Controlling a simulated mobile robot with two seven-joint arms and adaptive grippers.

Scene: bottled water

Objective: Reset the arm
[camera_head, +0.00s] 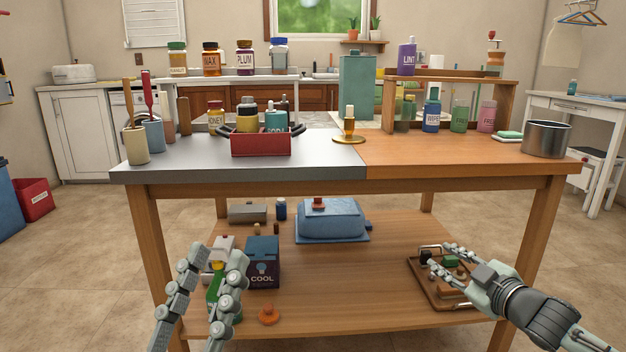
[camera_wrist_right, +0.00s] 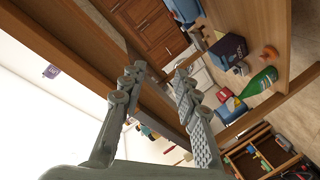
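My left gripper (camera_head: 216,252) points upward at the lower front, left of centre, in the head view. Its two fingers are spread apart. A green bottle (camera_head: 213,284) shows between them, partly hidden; the right wrist view shows this bottle (camera_wrist_right: 259,80) by the lower shelf with no gripper on it. My right gripper (camera_head: 441,257) reaches in from the lower right, in front of the brown tray (camera_head: 424,292) on the lower shelf. In the right wrist view its fingers (camera_wrist_right: 157,76) are apart with nothing between them.
The two-tone table (camera_head: 300,172) stands ahead, with a red caddy (camera_head: 261,144), a brass candle holder (camera_head: 348,135) and a metal pot (camera_head: 547,139) on top. The lower shelf (camera_head: 340,285) holds a COOL box (camera_head: 262,262) and a blue case (camera_head: 331,221); its middle is clear.

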